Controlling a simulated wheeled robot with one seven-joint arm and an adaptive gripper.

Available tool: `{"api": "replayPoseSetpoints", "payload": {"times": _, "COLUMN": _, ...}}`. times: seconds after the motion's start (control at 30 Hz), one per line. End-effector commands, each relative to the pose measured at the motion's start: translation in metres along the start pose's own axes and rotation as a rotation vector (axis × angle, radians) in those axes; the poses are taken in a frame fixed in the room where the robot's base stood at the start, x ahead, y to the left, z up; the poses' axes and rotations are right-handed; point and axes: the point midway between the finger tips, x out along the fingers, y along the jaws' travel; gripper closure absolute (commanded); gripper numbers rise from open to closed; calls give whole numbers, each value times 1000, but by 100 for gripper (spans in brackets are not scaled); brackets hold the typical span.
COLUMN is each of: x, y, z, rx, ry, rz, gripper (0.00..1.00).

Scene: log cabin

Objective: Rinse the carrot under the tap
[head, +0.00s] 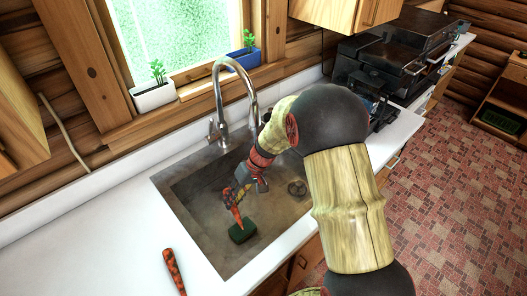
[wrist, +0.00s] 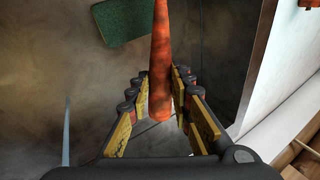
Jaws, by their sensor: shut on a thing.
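An orange carrot (wrist: 161,50) is held between the fingers of my gripper (wrist: 158,95) in the wrist view. In the head view the carrot (head: 236,214) points down inside the grey sink (head: 190,190), below my gripper (head: 243,192). The silver tap (head: 219,95) arches over the back of the sink. My gripper is in the basin, below and in front of the spout. A thin pale blue streak (wrist: 67,135) stands to the left in the wrist view; I cannot tell whether it is water.
A dark green block, like a sponge (head: 242,232), lies on the sink floor near the carrot's tip; it also shows in the wrist view (wrist: 124,20). A long orange-red patterned object (head: 174,272) lies on the white counter (head: 100,235). Potted plants line the window sill.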

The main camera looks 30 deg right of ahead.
Motion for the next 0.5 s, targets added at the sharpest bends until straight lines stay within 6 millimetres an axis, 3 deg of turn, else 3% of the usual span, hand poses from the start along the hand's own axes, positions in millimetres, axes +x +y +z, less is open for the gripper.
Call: {"api": "replayPoseSetpoints", "payload": {"times": 0.5, "x": -5, "y": 10, "z": 2, "rx": -1, "ry": 1, "rz": 1, "gripper": 100}}
